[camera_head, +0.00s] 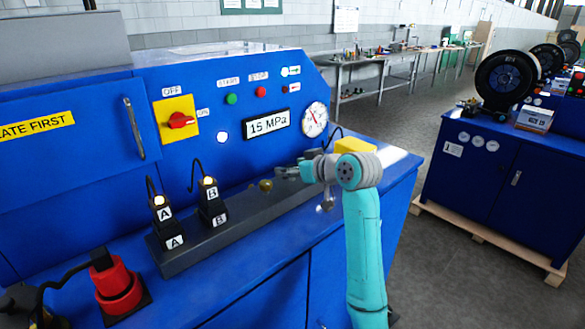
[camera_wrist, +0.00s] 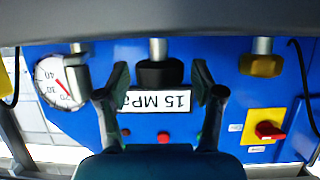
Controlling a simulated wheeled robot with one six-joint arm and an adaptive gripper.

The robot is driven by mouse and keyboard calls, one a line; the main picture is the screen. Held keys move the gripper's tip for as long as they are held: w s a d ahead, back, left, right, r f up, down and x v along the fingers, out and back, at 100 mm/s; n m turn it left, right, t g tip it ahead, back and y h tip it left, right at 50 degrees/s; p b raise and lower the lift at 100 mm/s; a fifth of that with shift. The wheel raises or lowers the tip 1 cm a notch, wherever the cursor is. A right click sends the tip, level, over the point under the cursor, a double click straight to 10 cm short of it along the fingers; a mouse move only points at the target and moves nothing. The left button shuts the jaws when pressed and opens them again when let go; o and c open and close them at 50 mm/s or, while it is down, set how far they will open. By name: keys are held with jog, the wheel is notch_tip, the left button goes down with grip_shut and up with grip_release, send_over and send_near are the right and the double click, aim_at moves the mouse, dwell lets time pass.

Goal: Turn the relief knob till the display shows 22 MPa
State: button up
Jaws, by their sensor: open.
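The display (camera_head: 267,124) on the blue panel reads 15 MPa. It also shows upside down in the wrist view (camera_wrist: 170,101), partly covered by my fingers. My gripper (camera_head: 281,173) is open above the dark manifold block. In the wrist view, a black knob (camera_wrist: 157,73) on a metal stem lies between the spread fingers of my gripper (camera_wrist: 160,82), with gaps visible on both sides. A brass knob (camera_wrist: 262,65) is to its right, also seen in the head view (camera_head: 265,185). A grey knob (camera_wrist: 76,72) is to its left. No label shows which is the relief knob.
A round gauge (camera_head: 315,119) is right of the display. A red switch (camera_head: 180,121) on a yellow plate is to its left. Solenoids A (camera_head: 162,211) and B (camera_head: 210,195) stand left on the block (camera_head: 190,257). A yellow box (camera_head: 355,146) sits behind my wrist.

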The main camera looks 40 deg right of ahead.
jog(key=c, duration=1.2)
jog(key=shift+o, duration=0.2)
jog(key=shift+m+h, duration=0.4)
jog(key=shift+h, duration=0.1)
jog(key=m+h, duration=0.2)
jog(key=m+g+h, duration=0.1)
jog(key=m+h, duration=0.1)
jog(key=h, duration=0.1)
jog(key=shift+a+m+g, duration=0.1)
jog(key=shift+m+g, duration=0.2)
jog(key=m+g+h, duration=0.3)
jog(key=m+h, duration=0.1)
jog(key=shift+m, duration=0.3)
jog(key=shift+g+h, duration=0.3)
jog(key=shift+g, duration=0.1)
